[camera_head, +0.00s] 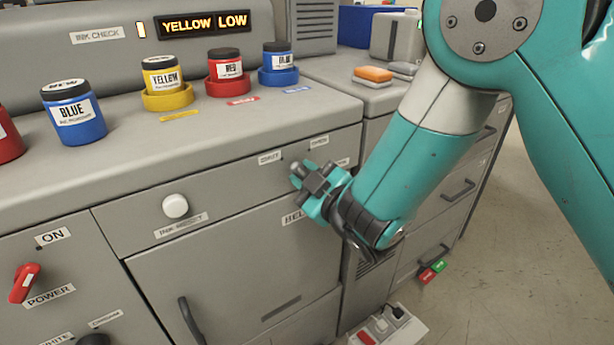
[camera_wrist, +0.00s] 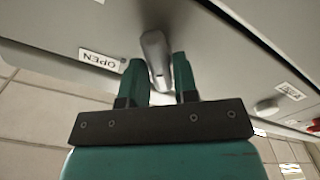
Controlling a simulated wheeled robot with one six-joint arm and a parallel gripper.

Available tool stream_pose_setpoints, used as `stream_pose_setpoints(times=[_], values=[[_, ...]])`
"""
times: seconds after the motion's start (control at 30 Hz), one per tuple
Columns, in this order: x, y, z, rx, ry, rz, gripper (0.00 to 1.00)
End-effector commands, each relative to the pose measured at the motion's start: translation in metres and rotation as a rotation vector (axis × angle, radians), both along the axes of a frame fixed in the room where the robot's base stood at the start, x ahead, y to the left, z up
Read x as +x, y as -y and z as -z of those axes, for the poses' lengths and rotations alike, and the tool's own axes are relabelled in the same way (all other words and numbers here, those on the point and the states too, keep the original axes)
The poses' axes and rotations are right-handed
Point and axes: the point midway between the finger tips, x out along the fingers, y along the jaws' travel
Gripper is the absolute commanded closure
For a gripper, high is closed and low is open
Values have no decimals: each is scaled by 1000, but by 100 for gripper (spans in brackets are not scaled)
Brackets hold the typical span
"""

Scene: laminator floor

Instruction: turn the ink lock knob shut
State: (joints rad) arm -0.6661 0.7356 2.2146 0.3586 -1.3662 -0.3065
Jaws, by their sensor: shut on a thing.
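The ink lock knob (camera_wrist: 155,52) is a grey, elongated handle on the machine's front panel. In the wrist view it sits between my two teal fingers, beside a label reading OPEN (camera_wrist: 100,60). My gripper (camera_wrist: 158,72) is shut on this knob. In the head view my gripper (camera_head: 312,185) is at the right part of the grey front panel, below the counter edge, and largely hides the knob. Small labels surround it, too small to read surely. The knob's exact turn relative to its labels cannot be told.
A white knob (camera_head: 175,206) and red power switch (camera_head: 24,283) are further left on the panel. Yellow (camera_head: 160,78), red (camera_head: 226,66) and blue (camera_head: 277,58) ink jars stand on the counter. A display (camera_head: 202,24) reads YELLOW LOW.

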Motion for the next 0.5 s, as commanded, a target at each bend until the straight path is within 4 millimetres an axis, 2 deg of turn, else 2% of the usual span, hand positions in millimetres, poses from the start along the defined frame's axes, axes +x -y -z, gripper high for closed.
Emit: stream_pose_setpoints(times=[0.5], values=[[0, 0, 0, -117, 80, 1, 96]])
